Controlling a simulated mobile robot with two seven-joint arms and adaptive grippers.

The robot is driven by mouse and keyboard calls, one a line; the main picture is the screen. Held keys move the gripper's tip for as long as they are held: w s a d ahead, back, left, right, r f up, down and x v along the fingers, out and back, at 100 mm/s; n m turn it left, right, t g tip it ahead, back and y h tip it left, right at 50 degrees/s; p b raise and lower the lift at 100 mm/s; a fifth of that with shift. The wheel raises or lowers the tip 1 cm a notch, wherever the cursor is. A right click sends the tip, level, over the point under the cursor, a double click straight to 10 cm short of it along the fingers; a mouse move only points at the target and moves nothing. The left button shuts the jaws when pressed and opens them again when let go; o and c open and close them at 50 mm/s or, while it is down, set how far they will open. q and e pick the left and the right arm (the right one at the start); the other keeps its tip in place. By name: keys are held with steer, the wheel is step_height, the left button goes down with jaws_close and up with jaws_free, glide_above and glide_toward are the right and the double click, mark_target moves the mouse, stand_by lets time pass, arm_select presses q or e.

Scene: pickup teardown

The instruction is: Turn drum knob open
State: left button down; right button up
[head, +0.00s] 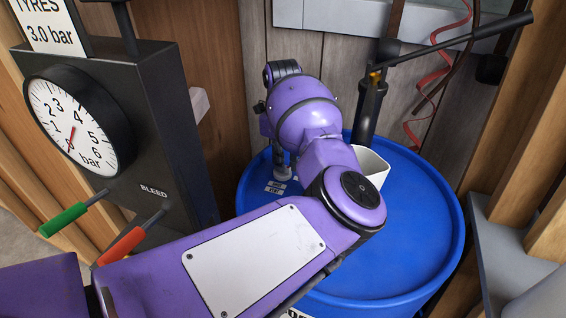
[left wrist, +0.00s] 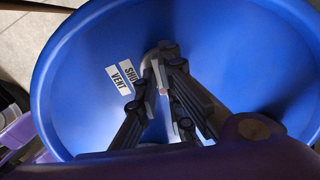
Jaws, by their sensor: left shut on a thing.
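The blue drum (head: 420,215) stands upright in the middle of the head view and fills most of the left wrist view (left wrist: 75,60). My left gripper (head: 281,158) points down at the drum's top, partly hidden by my purple arm. In the left wrist view its dark fingers (left wrist: 166,70) are closed around the small grey drum knob (left wrist: 153,60), which is mostly hidden between them. In the head view the knob (head: 283,173) shows only as a small grey piece under the fingers. Labels reading SHUT and VENT (left wrist: 124,77) lie beside it. The knob's turn angle cannot be told.
A dark hand pump (head: 371,105) with a long lever (head: 450,43) rises from the drum's back. A white container (head: 372,165) stands on the drum behind my arm. A gauge stand (head: 160,110) with green (head: 66,218) and red (head: 122,245) handles is at left.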

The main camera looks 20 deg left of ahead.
arm_select(q)
steer(key=shift+n, duration=0.8)
steer(key=c, duration=1.9)
jaws_free()
steer(key=shift+o, duration=0.2)
step_height(320, 180, up, 12)
